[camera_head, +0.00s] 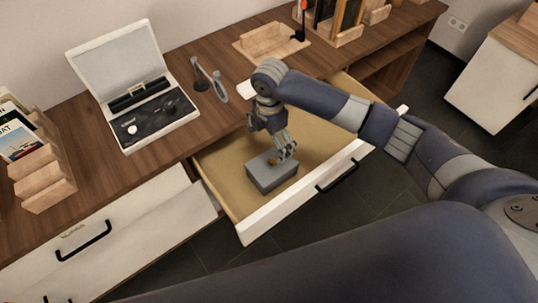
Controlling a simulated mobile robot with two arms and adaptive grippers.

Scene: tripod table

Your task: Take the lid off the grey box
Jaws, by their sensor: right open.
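The grey box (272,176) sits inside an open drawer (222,185), near its front. Its lid (262,162) is on top, with a small brown knob (273,161) in the middle. My right gripper (284,153) points down just over the lid, with its fingers close to the knob. It is open. Whether a finger touches the knob or lid cannot be told. My left gripper is not in view.
The drawer's white front panel (262,222) with a black handle stands close to the box. An open white case (160,133), a wooden rack (46,185) and a wooden holder (268,42) stand on the desk (95,183). The back right of the drawer is clear.

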